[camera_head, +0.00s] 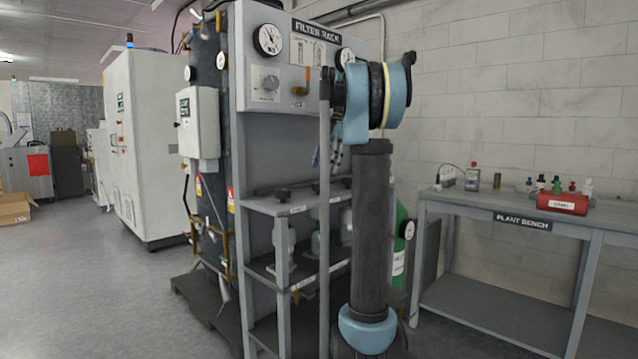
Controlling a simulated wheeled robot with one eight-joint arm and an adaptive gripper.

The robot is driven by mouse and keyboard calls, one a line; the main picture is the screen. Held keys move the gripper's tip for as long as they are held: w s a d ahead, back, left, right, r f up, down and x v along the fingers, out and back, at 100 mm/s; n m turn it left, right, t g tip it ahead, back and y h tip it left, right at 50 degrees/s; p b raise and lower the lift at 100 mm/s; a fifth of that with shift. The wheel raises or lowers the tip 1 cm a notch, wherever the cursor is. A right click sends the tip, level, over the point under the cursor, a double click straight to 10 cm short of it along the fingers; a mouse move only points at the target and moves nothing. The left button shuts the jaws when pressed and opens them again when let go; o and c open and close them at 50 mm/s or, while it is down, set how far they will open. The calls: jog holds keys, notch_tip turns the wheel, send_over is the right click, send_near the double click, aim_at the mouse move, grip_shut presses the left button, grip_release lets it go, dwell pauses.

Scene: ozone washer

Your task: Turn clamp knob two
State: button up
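The filter rack (312,30) stands in the middle of the head view. Black clamp knobs sit on its upper shelf (262,206), above pale filter housings. One black knob (282,194) is at the left end of the shelf; another (334,195) is further right, beside my arm. The small labels at the shelf edge are too small to read, so I cannot tell which knob is two. My arm with blue joints stands in front of the rack. Small blue and dark parts that look like my gripper (317,160) show above the shelf, mostly hidden behind my arm. Its fingers cannot be made out.
A panel with gauges (267,39), a grey dial (266,83) and an orange-handled valve is above the shelf. A plant bench (523,222) with bottles and a red box (562,203) is at right.

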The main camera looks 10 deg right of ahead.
aim_at(318, 183)
jog(key=shift+x, duration=3)
jog(key=shift+a, duration=0.1)
jog(key=c, duration=1.1)
